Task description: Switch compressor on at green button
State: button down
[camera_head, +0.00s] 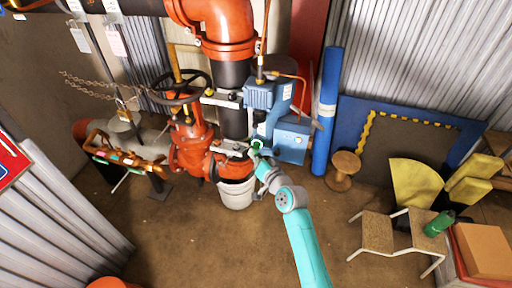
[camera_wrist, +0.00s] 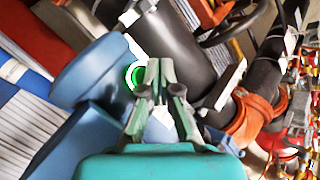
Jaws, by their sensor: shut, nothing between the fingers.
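The blue compressor (camera_head: 291,140) is mounted beside the dark vertical pipe in the head view, and its blue housing (camera_wrist: 95,72) fills the left of the wrist view. The green button (camera_head: 257,143) shows as a glowing green ring at the compressor's lower left. In the wrist view the green button (camera_wrist: 134,75) lies just left of my fingertips, partly covered by them. My gripper (camera_wrist: 158,66) is shut and empty, its fingers pointing up in that view. In the head view my gripper (camera_head: 257,156) is just below the button. I cannot tell whether the fingertips touch it.
Orange pipe and valve (camera_head: 192,145) stand left of the compressor, with a black handwheel (camera_head: 180,88). A white bucket (camera_head: 236,193) is below. A blue roll (camera_head: 326,110) and wooden spool (camera_head: 343,168) stand to the right. A step stool (camera_head: 378,232) is at the lower right. Front floor is clear.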

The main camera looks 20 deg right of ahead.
jog(key=shift+s+a, duration=0.75)
jog(key=shift+s, duration=0.25)
jog(key=shift+s+a, duration=0.7)
jog(key=shift+s, duration=0.3)
jog(key=s+d+f+n+h, duration=0.1)
jog(key=s+f, duration=0.3)
jog(key=s, duration=1)
jog(key=s+f+n+h, duration=0.1)
jog(key=s+f, duration=0.3)
jog(key=s, duration=1.1)
jog(key=s+r+n, duration=0.1)
jog(key=s+r, duration=0.2)
jog(key=s, duration=0.4)
jog(key=s+r+n+g, duration=0.1)
jog(key=s+r, duration=0.3)
jog(key=s, duration=0.3)
jog(key=s+r+n, duration=0.1)
jog(key=s+r, duration=0.3)
jog(key=s, duration=0.3)
jog(key=shift+s+d+n+h, duration=0.15)
jog(key=shift+s+n+h, duration=0.15)
jog(key=shift+s, duration=0.1)
